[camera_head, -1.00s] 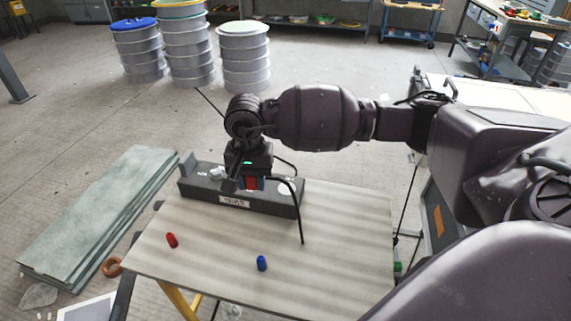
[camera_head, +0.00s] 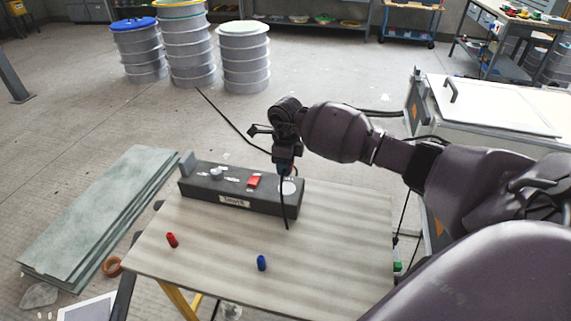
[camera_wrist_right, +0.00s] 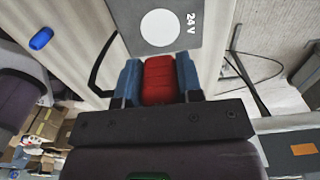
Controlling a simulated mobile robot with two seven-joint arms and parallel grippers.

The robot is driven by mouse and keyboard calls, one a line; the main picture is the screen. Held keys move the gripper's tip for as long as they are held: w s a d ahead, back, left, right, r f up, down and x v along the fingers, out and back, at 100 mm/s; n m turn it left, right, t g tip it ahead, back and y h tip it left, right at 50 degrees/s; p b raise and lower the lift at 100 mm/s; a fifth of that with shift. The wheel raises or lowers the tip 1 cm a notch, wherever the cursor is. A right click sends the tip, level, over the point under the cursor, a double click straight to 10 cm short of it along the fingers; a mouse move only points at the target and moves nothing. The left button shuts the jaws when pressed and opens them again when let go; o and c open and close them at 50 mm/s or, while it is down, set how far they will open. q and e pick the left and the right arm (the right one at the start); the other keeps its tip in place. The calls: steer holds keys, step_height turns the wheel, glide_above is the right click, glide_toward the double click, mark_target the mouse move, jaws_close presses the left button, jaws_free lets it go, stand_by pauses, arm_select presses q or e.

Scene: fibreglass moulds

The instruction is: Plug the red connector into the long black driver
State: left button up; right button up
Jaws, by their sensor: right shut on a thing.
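The long black driver (camera_head: 205,190) lies at the back of the table, with a front label, white markings and a white disc at its right end. A red block (camera_head: 254,181) sits on its top; I cannot tell whether it is a switch. My right gripper (camera_head: 285,168) is above the driver's right end. In the right wrist view its blue fingers (camera_wrist_right: 160,80) are shut on the red connector (camera_wrist_right: 160,76), close to the driver's "24V" marking (camera_wrist_right: 192,20). The connector's far end is hidden, and no plugged contact shows. My left gripper is not in view.
A black cable (camera_head: 285,205) hangs below the right gripper in front of the driver. The table's front right is clear. Green-grey boards (camera_head: 100,210) lie at left.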

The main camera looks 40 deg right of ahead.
mark_target(285, 188)
steer(key=shift+f, duration=0.15)
steer(key=shift+f+b, duration=0.3)
steer(key=shift+f, duration=0.15)
step_height(285, 188, down, 2)
steer(key=shift+b, duration=0.45)
steer(key=shift+f+b, duration=0.55)
steer(key=shift+f, duration=0.75)
stand_by(0.9)
steer(key=shift+f, duration=0.6)
stand_by(0.4)
